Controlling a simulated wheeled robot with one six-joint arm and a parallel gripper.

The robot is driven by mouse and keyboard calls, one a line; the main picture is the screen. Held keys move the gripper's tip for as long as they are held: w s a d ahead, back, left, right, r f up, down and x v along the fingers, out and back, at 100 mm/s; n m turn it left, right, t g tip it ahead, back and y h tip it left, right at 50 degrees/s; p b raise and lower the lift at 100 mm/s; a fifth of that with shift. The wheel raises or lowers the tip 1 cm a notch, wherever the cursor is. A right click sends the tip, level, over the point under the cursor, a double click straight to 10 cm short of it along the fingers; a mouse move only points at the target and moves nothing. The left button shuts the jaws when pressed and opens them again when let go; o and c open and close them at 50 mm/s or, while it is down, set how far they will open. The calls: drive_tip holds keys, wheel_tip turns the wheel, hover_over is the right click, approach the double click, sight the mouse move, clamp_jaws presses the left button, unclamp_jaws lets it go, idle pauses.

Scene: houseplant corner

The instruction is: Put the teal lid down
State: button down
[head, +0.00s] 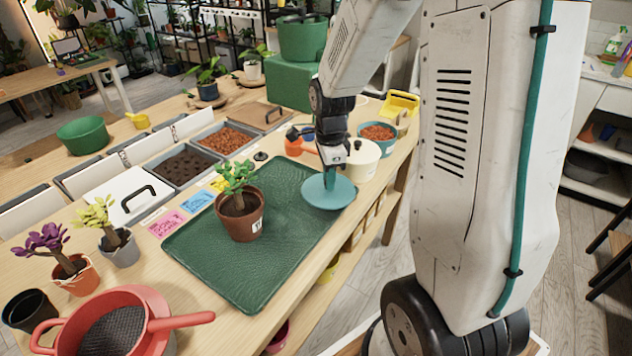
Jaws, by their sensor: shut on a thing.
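The teal lid (328,194) is a flat round disc at the right part of the dark green tray mat (250,297), near the table's right edge. My gripper (329,172) points down and is shut on the lid from above. The fingertips are small and partly hidden by the arm. I cannot tell whether the lid touches the mat or hangs just above it.
A terracotta pot (250,222) with a green plant stands on the mat, left of the lid. A cream pot (362,160) and a teal pot of pellets (378,135) stand just behind. The mat's near part is clear.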

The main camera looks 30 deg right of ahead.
sight(317, 182)
drive_tip(key=w, duration=0.1)
drive_tip(key=w+a, duration=0.1)
drive_tip(key=w, duration=0.1)
drive_tip(key=shift+w+f, duration=0.2)
drive_tip(key=shift+w, duration=0.1)
drive_tip(key=shift+f, duration=1.75)
drive_tip(key=shift+f, duration=0.1)
drive_tip(key=c, duration=1.3)
unclamp_jaws()
drive_tip(key=shift+o, duration=0.2)
